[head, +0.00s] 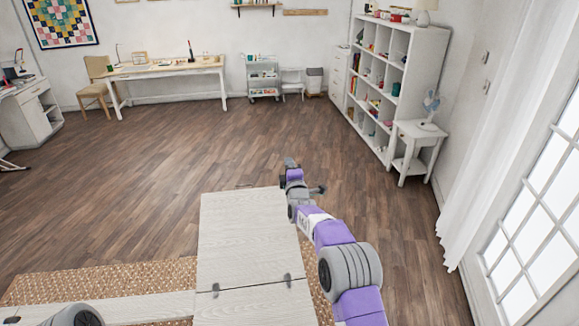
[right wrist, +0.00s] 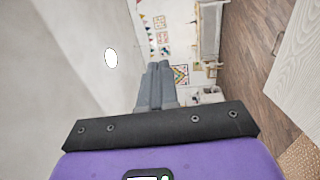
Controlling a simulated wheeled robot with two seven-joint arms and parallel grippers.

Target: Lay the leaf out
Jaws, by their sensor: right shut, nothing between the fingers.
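The leaf (head: 240,235) is a pale wood-grained panel in the head view. It extends away from the cabinet top (head: 252,308) and looks about level with it. Two dark hinges (head: 287,280) show along the seam between them. A small handle (head: 243,185) shows at the leaf's far edge. My right gripper (head: 290,163) is just beyond the leaf's far right corner, apart from it as far as I can tell. In the right wrist view its grey fingers (right wrist: 155,86) are together and empty, and the leaf (right wrist: 300,58) shows at the right edge. My left gripper is out of view.
A woven rug (head: 120,276) lies under the cabinet. The wooden floor (head: 150,180) beyond the leaf is clear. A white shelf (head: 390,85) and side table (head: 418,135) stand at the right, with a curtain (head: 490,150) nearer. A desk (head: 165,70) stands at the back.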

